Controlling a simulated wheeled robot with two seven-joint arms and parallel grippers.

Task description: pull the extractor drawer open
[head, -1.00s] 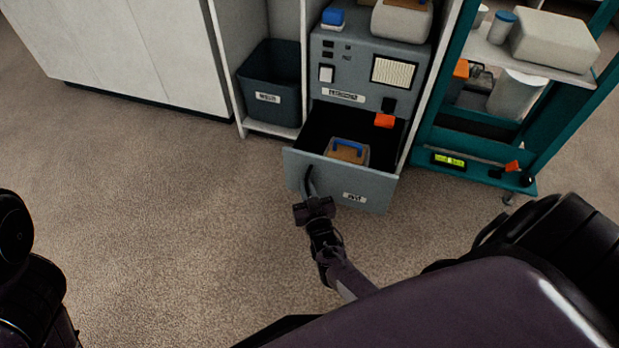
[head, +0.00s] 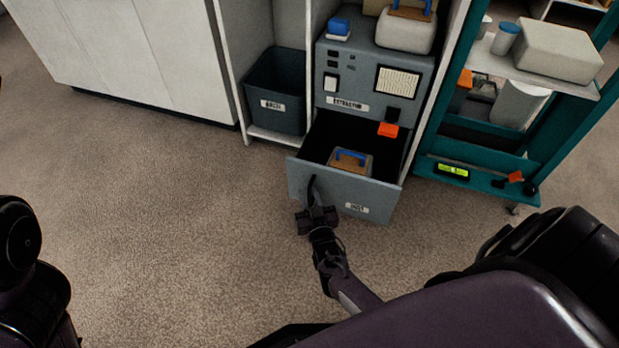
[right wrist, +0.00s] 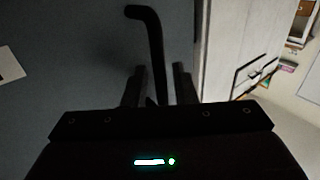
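The extractor (head: 350,85) is a grey cabinet unit at the top centre of the head view. Its drawer (head: 335,192) stands well out, with its dark inside showing. A tan and grey block with a blue handle (head: 352,160) lies in it. The dark bent drawer handle (head: 311,185) is at the front's left side. My right gripper (head: 314,207) is at this handle. In the right wrist view, the handle (right wrist: 152,35) runs down between the two spread fingers (right wrist: 160,82), with gaps beside it. My left gripper is out of view.
A dark bin (head: 277,95) stands in the bay left of the extractor. A teal cart (head: 478,180) stands close on the right, with containers on its shelf. An orange piece (head: 388,130) sits above the drawer's opening. The carpet in front and left is clear.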

